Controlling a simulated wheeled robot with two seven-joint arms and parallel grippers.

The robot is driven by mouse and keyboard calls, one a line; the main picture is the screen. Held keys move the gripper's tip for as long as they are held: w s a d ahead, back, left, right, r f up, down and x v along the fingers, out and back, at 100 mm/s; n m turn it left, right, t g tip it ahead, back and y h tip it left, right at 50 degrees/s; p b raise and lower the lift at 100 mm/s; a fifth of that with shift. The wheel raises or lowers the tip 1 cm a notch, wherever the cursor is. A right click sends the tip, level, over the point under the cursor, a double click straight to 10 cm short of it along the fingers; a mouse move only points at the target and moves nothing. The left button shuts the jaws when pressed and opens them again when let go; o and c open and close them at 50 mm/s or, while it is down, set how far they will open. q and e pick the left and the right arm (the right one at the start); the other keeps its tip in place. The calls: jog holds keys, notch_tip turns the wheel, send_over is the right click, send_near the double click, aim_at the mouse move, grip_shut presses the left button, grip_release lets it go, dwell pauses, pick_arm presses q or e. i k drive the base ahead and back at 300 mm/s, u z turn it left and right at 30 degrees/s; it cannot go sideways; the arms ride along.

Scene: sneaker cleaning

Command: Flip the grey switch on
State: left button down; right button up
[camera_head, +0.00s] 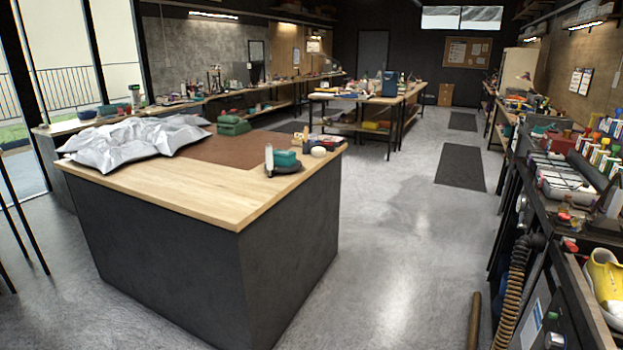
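I cannot pick out the grey switch for certain. A dark machine front (540,310) at the lower right carries a pale label and a small round grey knob (554,341) near the bottom edge. Another small round metallic part (521,203) shows higher up on the front of the right bench. Whether either is the switch, and its position, is too small to tell. Neither of my grippers is in view.
A yellow sneaker (605,280) lies at the right edge. A ribbed hose (514,290) hangs below the right bench. A wood-topped counter (190,195) with silvery bags (130,140) fills the left. Open grey floor (400,270) lies between counter and bench.

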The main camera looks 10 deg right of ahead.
aim_at(520, 226)
jog(key=z, duration=0.45)
jog(key=i, duration=2.25)
jog(key=z, duration=1.75)
jog(key=i, duration=1.3)
jog(key=z, duration=0.8)
